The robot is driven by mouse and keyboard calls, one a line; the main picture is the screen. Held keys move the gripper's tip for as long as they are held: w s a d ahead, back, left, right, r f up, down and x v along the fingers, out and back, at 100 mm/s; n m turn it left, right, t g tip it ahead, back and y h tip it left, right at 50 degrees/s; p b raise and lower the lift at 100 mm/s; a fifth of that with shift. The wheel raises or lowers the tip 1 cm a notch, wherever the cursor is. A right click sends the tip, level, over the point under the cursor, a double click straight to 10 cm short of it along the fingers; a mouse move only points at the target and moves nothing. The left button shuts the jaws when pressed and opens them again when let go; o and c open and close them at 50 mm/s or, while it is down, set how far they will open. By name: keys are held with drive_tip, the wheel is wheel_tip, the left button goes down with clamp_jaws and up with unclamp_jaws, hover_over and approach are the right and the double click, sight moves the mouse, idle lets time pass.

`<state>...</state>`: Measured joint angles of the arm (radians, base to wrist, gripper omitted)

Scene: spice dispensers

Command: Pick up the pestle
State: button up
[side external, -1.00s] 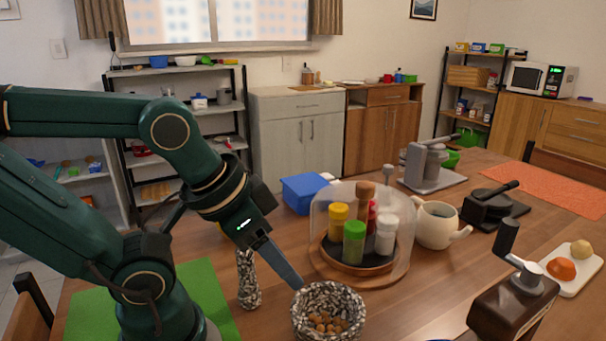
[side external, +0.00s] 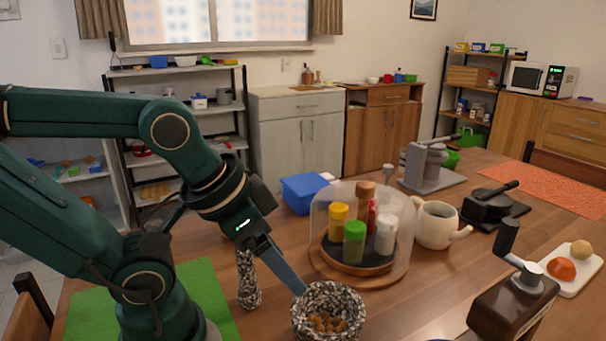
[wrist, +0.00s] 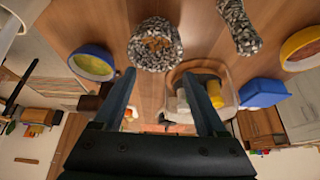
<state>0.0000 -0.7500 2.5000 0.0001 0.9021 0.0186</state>
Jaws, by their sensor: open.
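The pestle (side external: 248,280) is a black-and-white speckled club shape standing upright on the wooden table, left of the mortar. It also shows in the wrist view (wrist: 240,26) at the top right, outside the space between my fingers. The mortar (side external: 326,288) is a speckled bowl holding brown nut-like pieces; it shows in the wrist view (wrist: 155,45) just beyond my fingertips. My gripper (side external: 302,290) is open and empty, its fingers slanting down toward the mortar's rim. In the wrist view my gripper (wrist: 159,75) has its two fingers wide apart. I cannot tell whether a finger touches the mortar.
A clear dome over a spice carousel (side external: 343,268) stands right behind the mortar. A white teapot (side external: 437,228), a hand grinder (side external: 513,305) and a blue box (side external: 303,194) stand around it. A green mat (side external: 210,290) lies left of the pestle.

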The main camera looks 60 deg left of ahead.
drive_tip(key=m, duration=0.2)
drive_tip(key=n+g, duration=0.2)
drive_tip(key=g, duration=0.3)
approach(245, 254)
drive_tip(key=f, duration=0.3)
drive_tip(key=w+f, duration=0.1)
drive_tip(key=f, duration=0.1)
drive_tip(key=shift+w+a+f, duration=0.1)
drive_tip(key=shift+a+f, duration=0.15)
drive_tip(key=shift+a+f+g, duration=0.15)
drive_tip(key=shift+a+g, duration=0.1)
drive_tip(key=shift+g, duration=0.05)
drive_tip(key=shift+s+a+f, duration=0.15)
drive_tip(key=shift+s+f, duration=0.1)
drive_tip(key=shift+f, duration=2.35)
clamp_jaws()
